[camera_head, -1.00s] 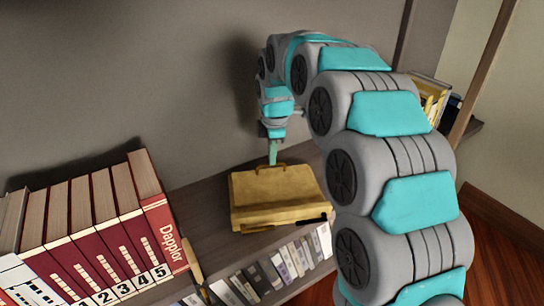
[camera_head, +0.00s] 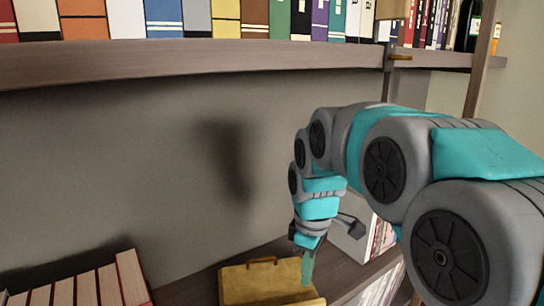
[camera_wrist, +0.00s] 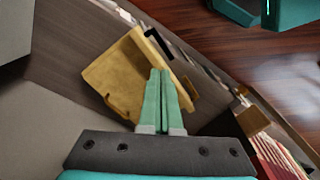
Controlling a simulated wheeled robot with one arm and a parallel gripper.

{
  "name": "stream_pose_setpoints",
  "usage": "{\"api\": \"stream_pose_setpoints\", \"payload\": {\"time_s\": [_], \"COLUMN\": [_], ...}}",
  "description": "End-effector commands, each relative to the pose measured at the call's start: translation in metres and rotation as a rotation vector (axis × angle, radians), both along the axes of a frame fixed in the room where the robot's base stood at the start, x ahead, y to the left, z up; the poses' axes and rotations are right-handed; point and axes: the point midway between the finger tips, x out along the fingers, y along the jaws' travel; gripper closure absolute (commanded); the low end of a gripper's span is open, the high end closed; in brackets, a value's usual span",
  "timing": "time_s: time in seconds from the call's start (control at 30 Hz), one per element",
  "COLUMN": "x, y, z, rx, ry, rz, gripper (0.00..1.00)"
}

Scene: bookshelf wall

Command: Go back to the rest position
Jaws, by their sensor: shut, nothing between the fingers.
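My gripper (camera_head: 307,270) hangs at the end of my teal and grey arm, pointing down in the head view. Its green fingers are together with nothing between them, as the wrist view (camera_wrist: 158,78) also shows. In the head view the fingertips appear in front of the right part of a tan briefcase (camera_head: 258,284) on the lower shelf. In the wrist view the briefcase (camera_wrist: 120,75) lies beyond the fingers, and I cannot tell whether they touch it.
An upper shelf (camera_head: 180,62) with a row of books crosses above my arm. Red books (camera_head: 95,290) stand at lower left. A white-sided object (camera_head: 350,243) stands behind my gripper at right. In the wrist view, wooden floor (camera_wrist: 240,55) lies beyond the shelf edge.

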Motion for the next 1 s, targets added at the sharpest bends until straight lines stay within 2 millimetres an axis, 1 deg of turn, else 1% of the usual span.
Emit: {"api": "stream_pose_setpoints", "payload": {"time_s": [0.03, 0.17, 0.2, 0.27, 0.3, 0.37, 0.4, 0.53, 0.6, 0.7, 0.8, 1.0], "x": [-0.021, -0.075, -0.091, -0.117, -0.134, -0.159, -0.175, -0.220, -0.237, -0.254, -0.261, -0.261], "y": [-0.011, -0.033, -0.039, -0.048, -0.053, -0.060, -0.064, -0.073, -0.076, -0.078, -0.079, -0.079], "z": [0.004, -0.003, -0.005, -0.010, -0.012, -0.018, -0.022, -0.034, -0.039, -0.046, -0.048, -0.049], "rx": [-0.001, -0.012, -0.016, -0.023, -0.028, -0.037, -0.043, -0.061, -0.068, -0.078, -0.081, -0.081], "ry": [0.011, 0.055, 0.066, 0.086, 0.097, 0.115, 0.126, 0.154, 0.162, 0.177, 0.179, 0.180], "rz": [-0.078, -0.300, -0.370, -0.473, -0.544, -0.649, -0.716, -0.905, -0.982, -1.055, -1.088, -1.093], "gripper": [1.00, 1.00, 1.00, 1.00, 1.00, 1.00, 1.00, 1.00, 1.00, 1.00, 1.00, 1.00]}}
